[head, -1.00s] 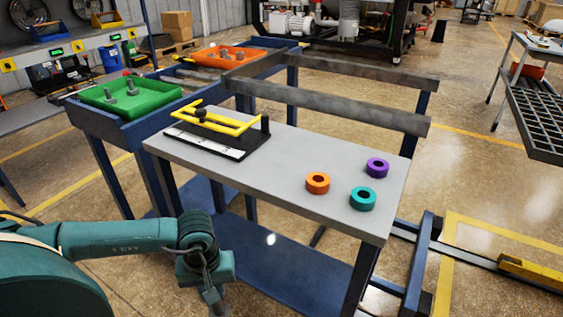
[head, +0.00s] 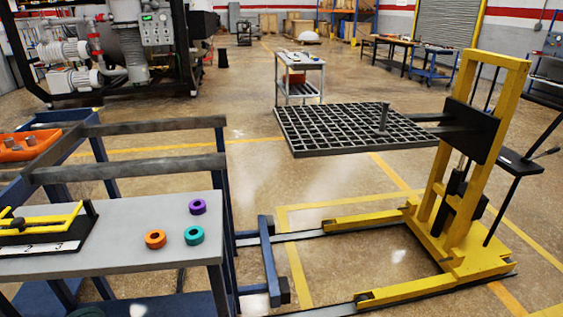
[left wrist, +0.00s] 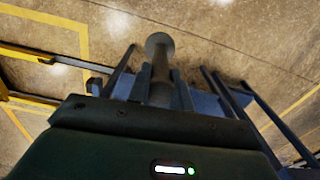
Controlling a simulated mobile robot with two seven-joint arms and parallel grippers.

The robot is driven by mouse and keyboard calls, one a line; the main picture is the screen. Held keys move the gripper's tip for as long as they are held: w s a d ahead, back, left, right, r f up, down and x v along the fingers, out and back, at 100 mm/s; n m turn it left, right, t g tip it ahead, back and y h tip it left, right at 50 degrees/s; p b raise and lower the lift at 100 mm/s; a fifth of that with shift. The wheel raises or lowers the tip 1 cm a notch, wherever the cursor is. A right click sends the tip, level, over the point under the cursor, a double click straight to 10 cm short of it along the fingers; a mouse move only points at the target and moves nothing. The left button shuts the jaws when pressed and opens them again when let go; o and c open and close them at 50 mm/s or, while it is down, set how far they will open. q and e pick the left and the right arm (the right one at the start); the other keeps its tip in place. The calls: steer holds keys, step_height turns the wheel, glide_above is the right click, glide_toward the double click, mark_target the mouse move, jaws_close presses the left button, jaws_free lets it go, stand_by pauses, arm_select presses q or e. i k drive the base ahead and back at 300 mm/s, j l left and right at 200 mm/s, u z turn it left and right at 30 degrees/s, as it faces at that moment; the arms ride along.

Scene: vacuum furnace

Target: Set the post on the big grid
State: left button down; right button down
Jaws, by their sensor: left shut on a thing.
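The big grid (head: 335,140) is a dark square lattice held out flat on the forks of a yellow lift. One grey post (head: 383,118) stands upright near its right side. In the left wrist view my left gripper (left wrist: 158,88) is shut on a grey post (left wrist: 159,48) with a round, wider end pointing away from the wrist. The held post is over the floor and the blue frame in that view, clear of the grid. My left gripper does not show clearly in the head view. My right gripper is in neither view.
The yellow lift (head: 465,170) has a tall mast and floor legs. A grey cart (head: 300,75) stands beyond the grid.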

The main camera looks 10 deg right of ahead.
mark_target(409, 132)
steer(key=l+z, duration=0.1)
steer(key=z, duration=0.25)
steer(key=i+l+z, duration=0.1)
steer(key=z, duration=0.25)
steer(key=l+z, duration=0.1)
steer(key=z, duration=0.25)
steer(key=i+l+z, duration=0.55)
steer(key=i+z, duration=0.15)
steer(key=i, duration=0.2)
